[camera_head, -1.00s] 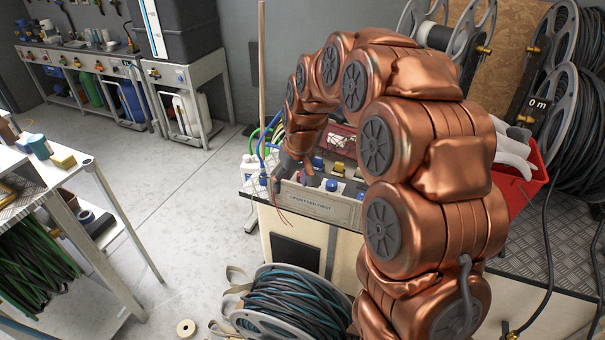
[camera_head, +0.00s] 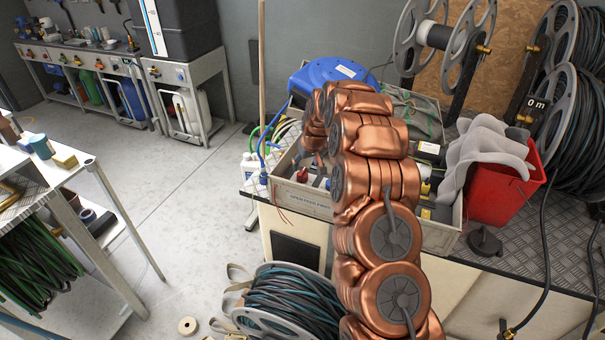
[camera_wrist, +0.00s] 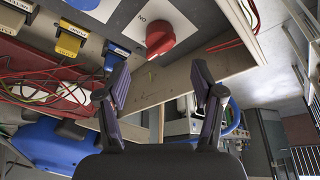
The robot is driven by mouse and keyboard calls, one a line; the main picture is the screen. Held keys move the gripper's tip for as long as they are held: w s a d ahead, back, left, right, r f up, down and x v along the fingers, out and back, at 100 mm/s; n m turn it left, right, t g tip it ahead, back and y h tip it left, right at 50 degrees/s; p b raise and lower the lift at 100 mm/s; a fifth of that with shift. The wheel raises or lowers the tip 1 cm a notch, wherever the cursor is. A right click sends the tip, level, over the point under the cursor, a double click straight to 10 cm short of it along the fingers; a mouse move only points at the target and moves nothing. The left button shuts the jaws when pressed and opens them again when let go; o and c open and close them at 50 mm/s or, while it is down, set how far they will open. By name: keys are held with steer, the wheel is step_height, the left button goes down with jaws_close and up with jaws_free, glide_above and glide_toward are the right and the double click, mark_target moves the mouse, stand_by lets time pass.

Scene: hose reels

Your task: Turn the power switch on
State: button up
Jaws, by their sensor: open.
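The power switch is a red rotary knob (camera_wrist: 160,38) on a white plate marked "ON" in the wrist view, with the lettering upside down. A red knob (camera_head: 303,175) at the near left corner of the crate in the head view appears to be the same switch. My gripper (camera_wrist: 160,82) is open and empty. Its two dark fingers are spread apart, and the knob shows beyond the gap between them, not gripped. In the head view my copper arm hides the gripper. The knob's exact setting is unclear.
The wooden crate (camera_head: 312,203) has side walls around the switch. Yellow (camera_wrist: 70,40) and blue parts and red wires (camera_wrist: 50,80) lie near it. A blue reel (camera_head: 340,80) stands behind. A red bucket (camera_head: 500,195) with a grey cloth stands right.

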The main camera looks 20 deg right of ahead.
mark_target(303, 173)
steer(key=shift+p+x, duration=1.3)
steer(key=shift+x, duration=2.65)
steer(key=shift+c, duration=0.3)
steer(key=c, duration=1)
steer(key=shift+c, duration=0.2)
